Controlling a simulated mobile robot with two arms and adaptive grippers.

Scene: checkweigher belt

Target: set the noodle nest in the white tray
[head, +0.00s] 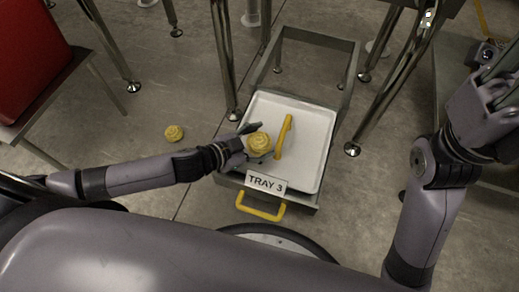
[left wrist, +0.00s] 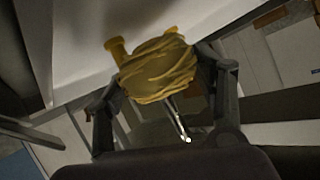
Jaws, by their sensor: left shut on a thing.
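My left gripper (head: 257,143) is shut on a yellow noodle nest (head: 259,142), over the left part of the white tray (head: 306,158) in the head view. In the left wrist view the nest (left wrist: 158,72) sits between both fingers, with the white tray (left wrist: 85,35) behind it. I cannot tell whether the nest touches the tray. A yellow bar (head: 284,137) lies in the tray just right of the nest. My right gripper (head: 502,88) is at the right edge of the head view, away from the tray; its opening is unclear.
A second noodle nest (head: 174,133) lies on the floor left of the tray. A "TRAY 3" label (head: 265,183) and a yellow handle (head: 261,209) are at the tray's front. Metal legs stand around it. A red box (head: 30,55) is at left.

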